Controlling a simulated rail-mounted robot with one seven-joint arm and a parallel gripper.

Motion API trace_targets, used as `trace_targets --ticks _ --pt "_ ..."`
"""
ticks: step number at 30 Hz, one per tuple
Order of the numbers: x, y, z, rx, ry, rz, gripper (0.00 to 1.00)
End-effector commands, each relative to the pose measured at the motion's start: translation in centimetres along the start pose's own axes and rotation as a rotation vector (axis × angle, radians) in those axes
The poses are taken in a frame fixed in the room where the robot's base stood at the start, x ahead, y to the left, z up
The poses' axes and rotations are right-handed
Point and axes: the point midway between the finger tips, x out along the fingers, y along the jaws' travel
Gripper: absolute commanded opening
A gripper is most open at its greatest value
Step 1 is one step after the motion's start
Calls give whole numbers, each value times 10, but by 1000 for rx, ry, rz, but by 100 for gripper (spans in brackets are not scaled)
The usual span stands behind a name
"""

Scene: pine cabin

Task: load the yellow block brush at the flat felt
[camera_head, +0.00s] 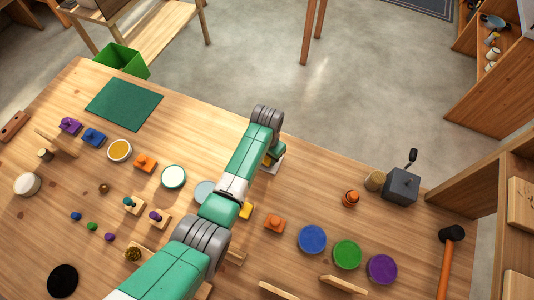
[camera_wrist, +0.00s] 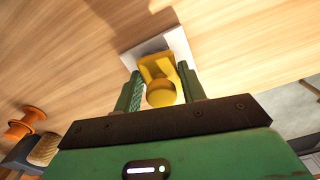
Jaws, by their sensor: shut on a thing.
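My gripper (camera_wrist: 161,88) is shut on the yellow block brush (camera_wrist: 160,93), with its round knob between the two fingers. Beyond the brush in the wrist view is a pale, flat square piece (camera_wrist: 172,48); a bit of it also shows beside my arm in the head view (camera_head: 272,165). I cannot tell whether the brush touches it, or whether it is the flat felt. In the head view my arm hides the held brush. Another yellow piece (camera_head: 246,210) shows beside the arm on the table.
Round pads in blue (camera_head: 312,239), green (camera_head: 347,254) and purple (camera_head: 382,269) lie at the right. An orange block (camera_head: 274,224) is near them. A grey box with a crank (camera_head: 401,186) and an orange spool (camera_head: 350,198) stand near the far edge. A green mat (camera_head: 124,105) lies left.

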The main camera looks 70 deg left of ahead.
Motion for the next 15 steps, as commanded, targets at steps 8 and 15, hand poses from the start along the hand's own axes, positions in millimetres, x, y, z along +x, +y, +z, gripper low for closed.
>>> trace_targets --ticks 8,15 --pt "2 0 1 1 -2 0 22" --pt "-18 0 1 1 -2 0 22"
